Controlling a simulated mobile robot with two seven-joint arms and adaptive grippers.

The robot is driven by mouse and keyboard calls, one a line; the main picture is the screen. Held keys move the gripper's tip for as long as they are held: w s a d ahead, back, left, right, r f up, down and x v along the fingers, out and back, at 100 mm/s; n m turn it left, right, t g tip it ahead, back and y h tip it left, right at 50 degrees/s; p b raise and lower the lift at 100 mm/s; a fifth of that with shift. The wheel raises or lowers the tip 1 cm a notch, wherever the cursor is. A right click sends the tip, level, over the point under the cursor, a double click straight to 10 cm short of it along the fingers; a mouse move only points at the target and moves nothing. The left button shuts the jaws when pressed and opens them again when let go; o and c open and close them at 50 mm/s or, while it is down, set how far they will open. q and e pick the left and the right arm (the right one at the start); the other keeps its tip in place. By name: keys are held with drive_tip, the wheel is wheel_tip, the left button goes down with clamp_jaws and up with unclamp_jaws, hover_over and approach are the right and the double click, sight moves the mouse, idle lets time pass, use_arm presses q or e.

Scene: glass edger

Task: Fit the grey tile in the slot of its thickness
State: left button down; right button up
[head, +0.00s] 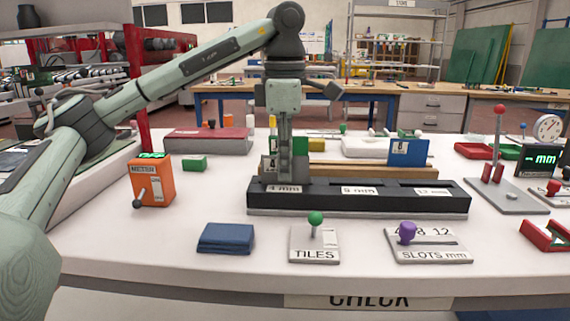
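A long black block (330,199) on the white table has slots labelled 4 mm, 8 mm and 12 mm from left to right. My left gripper (285,178) points straight down at the block's left end, above the 4 mm label. Its narrow grey lower part reaches down to about the block's top. I cannot make out a separate grey tile there, or whether the fingers are shut on one. A green piece (301,147) shows just to the right of the fingers. My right gripper is not in view.
Behind the block is a wooden rack (345,172) with a blue plate (408,152). In front are a folded blue cloth (226,238), a TILES lever panel (314,245) and a SLOTS panel (428,247).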

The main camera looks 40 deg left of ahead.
use_arm(q)
drive_tip(key=c, duration=2.2)
unclamp_jaws()
drive_tip(key=shift+f, duration=0.1)
drive_tip(key=o, duration=0.6)
drive_tip(key=shift+c, duration=0.2)
wheel_tip(320, 180, up, 12)
drive_tip(key=shift+s, duration=0.15)
drive_tip(key=shift+d, duration=0.1)
